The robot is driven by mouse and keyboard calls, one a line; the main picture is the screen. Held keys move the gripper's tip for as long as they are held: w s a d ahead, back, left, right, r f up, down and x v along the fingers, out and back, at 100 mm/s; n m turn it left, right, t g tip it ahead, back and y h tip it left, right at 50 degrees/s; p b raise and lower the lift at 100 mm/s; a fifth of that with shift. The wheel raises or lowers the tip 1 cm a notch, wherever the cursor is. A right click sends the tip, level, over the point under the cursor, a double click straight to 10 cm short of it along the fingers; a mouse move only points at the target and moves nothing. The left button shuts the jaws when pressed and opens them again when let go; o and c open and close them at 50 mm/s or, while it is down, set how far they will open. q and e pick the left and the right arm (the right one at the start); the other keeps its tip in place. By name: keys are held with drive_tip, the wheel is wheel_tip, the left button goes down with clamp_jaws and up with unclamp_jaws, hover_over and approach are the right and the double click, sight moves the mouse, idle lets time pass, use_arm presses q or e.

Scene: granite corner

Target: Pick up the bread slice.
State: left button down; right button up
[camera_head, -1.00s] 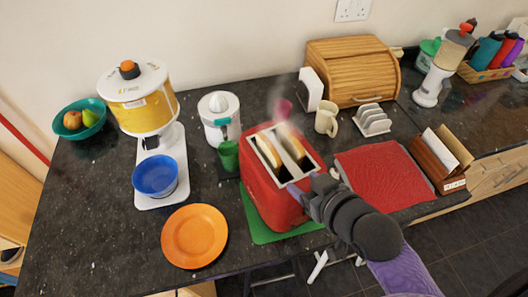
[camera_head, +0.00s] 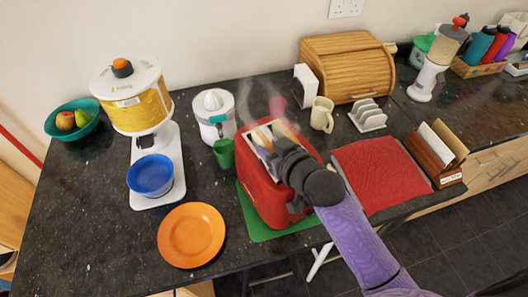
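The red toaster (camera_head: 262,195) stands on a green mat near the counter's front edge, with steam rising above it. Toasted bread (camera_head: 263,136) shows at the far end of its top slots; the rest of the slots is hidden behind my gripper. My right gripper (camera_head: 271,155) is over the toaster's top, reaching in from the lower right, close to the bread. Its fingertips are mostly hidden by its own dark body, so I cannot tell whether they are open or touch the bread. My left gripper is not in view.
An orange plate (camera_head: 191,235) lies left of the toaster. A green cup (camera_head: 224,153) and a white juicer (camera_head: 214,115) stand close behind its left side. A cream mug (camera_head: 321,115) and a toast rack (camera_head: 367,115) are behind right. A red cloth (camera_head: 380,175) lies right.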

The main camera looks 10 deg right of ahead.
clamp_jaws()
